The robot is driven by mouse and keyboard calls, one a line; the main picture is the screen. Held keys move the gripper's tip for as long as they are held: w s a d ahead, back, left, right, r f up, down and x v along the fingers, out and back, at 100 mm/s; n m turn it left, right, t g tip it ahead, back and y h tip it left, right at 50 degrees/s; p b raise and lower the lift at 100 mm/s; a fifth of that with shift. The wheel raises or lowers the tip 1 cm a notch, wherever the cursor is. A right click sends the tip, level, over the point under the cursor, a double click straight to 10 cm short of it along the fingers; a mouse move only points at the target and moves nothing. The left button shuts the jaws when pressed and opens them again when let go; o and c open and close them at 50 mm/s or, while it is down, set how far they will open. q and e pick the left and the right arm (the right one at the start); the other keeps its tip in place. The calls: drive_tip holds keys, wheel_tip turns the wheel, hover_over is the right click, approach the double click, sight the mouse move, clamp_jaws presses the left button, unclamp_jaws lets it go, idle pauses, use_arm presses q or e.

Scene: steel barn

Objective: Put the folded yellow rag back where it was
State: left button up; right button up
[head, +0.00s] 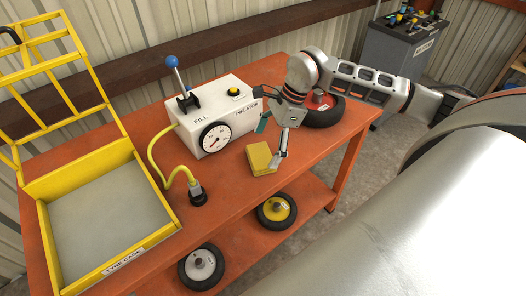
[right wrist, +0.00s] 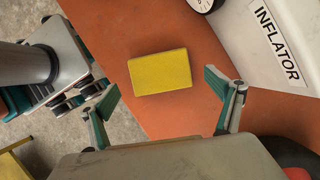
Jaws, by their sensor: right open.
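The folded yellow rag (head: 261,158) lies flat on the orange bench top (head: 232,192), in front of the white inflator box. In the right wrist view the rag (right wrist: 160,72) is a plain yellow rectangle with bare bench around it. My right gripper (head: 270,142) is open above and close to the rag. Its two fingers stand apart to either side of the rag in the right wrist view (right wrist: 162,86), with nothing held between them. I cannot tell the exact height of the fingertips over the bench. My left gripper is not in view.
The inflator box (head: 215,132) has a blue-knobbed lever, a gauge and a yellow hose. A wheel with a red hub (head: 322,112) lies behind my right gripper. A yellow tyre cage (head: 150,238) stands left. Two wheels sit on the lower shelf (head: 240,232). Bench front is mostly clear.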

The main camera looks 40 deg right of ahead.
drive_tip(key=v, duration=0.9)
idle(0.3)
